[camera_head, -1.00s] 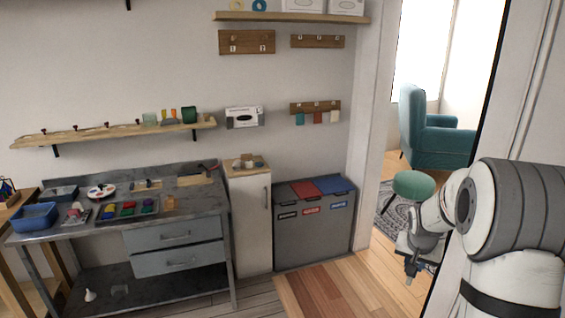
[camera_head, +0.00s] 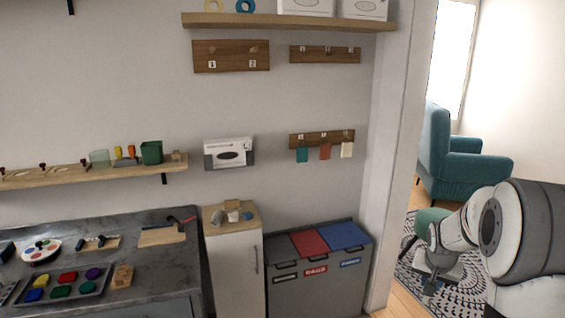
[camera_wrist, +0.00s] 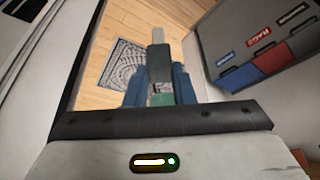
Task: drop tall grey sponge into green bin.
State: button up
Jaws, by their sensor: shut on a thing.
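My gripper (camera_head: 430,284) hangs low at the right in the head view, in front of the doorway. In the wrist view its blue fingers (camera_wrist: 159,82) are shut on a tall, narrow grey block (camera_wrist: 158,62), which looks like the tall grey sponge. The block sticks out beyond the fingertips, and its lower part is partly hidden between them. The green bin (camera_head: 151,153) appears to be the small dark green open container on the wall shelf in the head view, well to the left of my gripper. Its inside cannot be seen.
The wall shelf (camera_head: 88,176) also bears a glass and orange pieces. Below are a grey workbench (camera_head: 150,262), a white cabinet (camera_head: 236,275) and a grey sorting bin (camera_head: 318,292) with coloured lids. The door frame (camera_head: 398,150) stands between the shelf and my arm.

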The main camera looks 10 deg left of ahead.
aim_at(157, 162)
jog(key=i, duration=1.15)
